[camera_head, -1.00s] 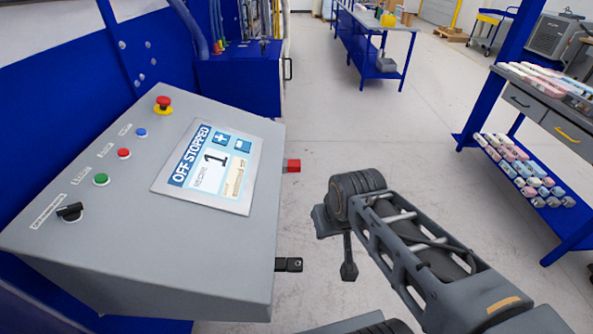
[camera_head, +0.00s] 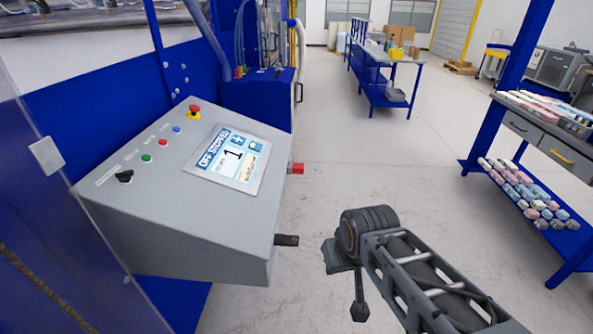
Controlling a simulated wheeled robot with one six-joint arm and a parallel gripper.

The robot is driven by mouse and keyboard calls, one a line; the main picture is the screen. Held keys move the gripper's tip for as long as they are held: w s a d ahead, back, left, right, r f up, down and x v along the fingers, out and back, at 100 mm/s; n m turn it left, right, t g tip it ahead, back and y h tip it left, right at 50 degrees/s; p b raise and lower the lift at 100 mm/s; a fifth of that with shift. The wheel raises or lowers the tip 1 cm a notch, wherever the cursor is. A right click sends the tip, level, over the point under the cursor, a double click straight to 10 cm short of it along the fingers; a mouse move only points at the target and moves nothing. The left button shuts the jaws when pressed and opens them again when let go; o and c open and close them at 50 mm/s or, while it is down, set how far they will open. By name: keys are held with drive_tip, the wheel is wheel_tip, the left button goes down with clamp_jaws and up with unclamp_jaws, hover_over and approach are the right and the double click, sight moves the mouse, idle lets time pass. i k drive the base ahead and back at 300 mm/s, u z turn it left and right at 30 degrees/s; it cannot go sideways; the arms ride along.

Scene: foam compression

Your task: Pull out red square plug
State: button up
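The red square plug (camera_head: 297,168) sticks out from the right side of the grey control panel (camera_head: 215,222), near its upper right edge. My arm reaches in from the lower right. My gripper (camera_head: 359,312) hangs at the arm's end, below and to the right of the plug and clear of the panel. It is small and dark here, and I cannot tell whether its fingers are open or shut. Nothing shows held in it.
A black part (camera_head: 287,240) juts from the panel's lower right side. A red emergency button (camera_head: 194,109) sits on top. A blue rack (camera_head: 528,195) with foam pieces stands at right. Open floor lies between panel and rack.

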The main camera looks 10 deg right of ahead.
sight(298, 168)
drive_tip(key=z, duration=0.25)
drive_tip(key=i, duration=1.35)
drive_tip(key=u, duration=0.35)
